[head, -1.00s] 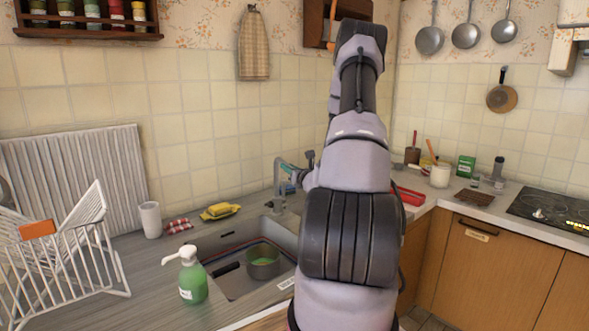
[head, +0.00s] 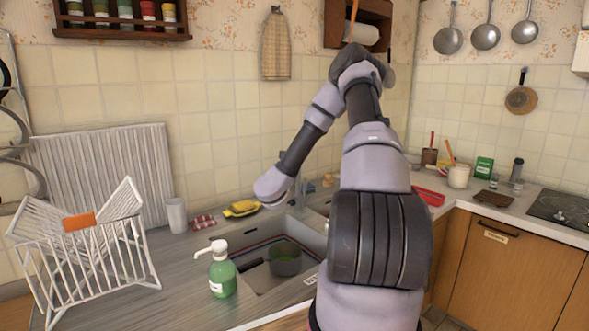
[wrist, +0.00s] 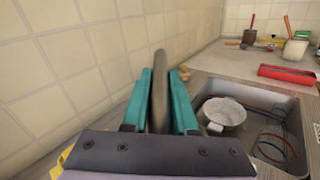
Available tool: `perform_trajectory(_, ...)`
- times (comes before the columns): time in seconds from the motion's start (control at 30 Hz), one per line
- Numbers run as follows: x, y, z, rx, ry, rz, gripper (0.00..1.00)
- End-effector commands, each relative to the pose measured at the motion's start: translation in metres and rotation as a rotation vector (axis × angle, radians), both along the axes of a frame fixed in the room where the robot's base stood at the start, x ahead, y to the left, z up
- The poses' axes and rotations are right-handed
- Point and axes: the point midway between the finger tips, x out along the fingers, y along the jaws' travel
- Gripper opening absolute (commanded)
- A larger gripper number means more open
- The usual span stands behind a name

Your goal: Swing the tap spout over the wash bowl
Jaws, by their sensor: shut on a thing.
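In the wrist view my gripper (wrist: 160,78) has its two teal fingers shut on a grey bar, the tap spout (wrist: 160,105). In the head view the upright of the tap (head: 299,190) stands behind the sink, just right of my wrist. My fingers are hidden there. In the wrist view a pale round vessel with a short handle (wrist: 224,112) sits in a basin (wrist: 262,94), right of the spout. I cannot tell which vessel is the wash bowl, nor whether the spout is above one.
A green soap bottle (head: 222,274) stands before the left basin, with a white dish rack (head: 83,250) to the left. A yellow sponge (head: 241,208) and a white cup (head: 176,215) are behind. A red tray (wrist: 288,75) lies beyond the sink. The tiled wall (wrist: 65,70) is close.

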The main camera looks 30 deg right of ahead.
Motion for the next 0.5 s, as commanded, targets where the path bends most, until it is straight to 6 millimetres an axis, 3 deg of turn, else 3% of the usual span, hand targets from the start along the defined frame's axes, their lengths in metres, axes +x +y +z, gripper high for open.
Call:
perform_trajectory(0.47, 0.0030, 0.0009, 0.0024, -0.002, -0.007, -0.017, 0.00)
perform_trajectory(0.5, 0.0031, 0.0009, 0.0026, -0.002, -0.007, -0.017, 0.31)
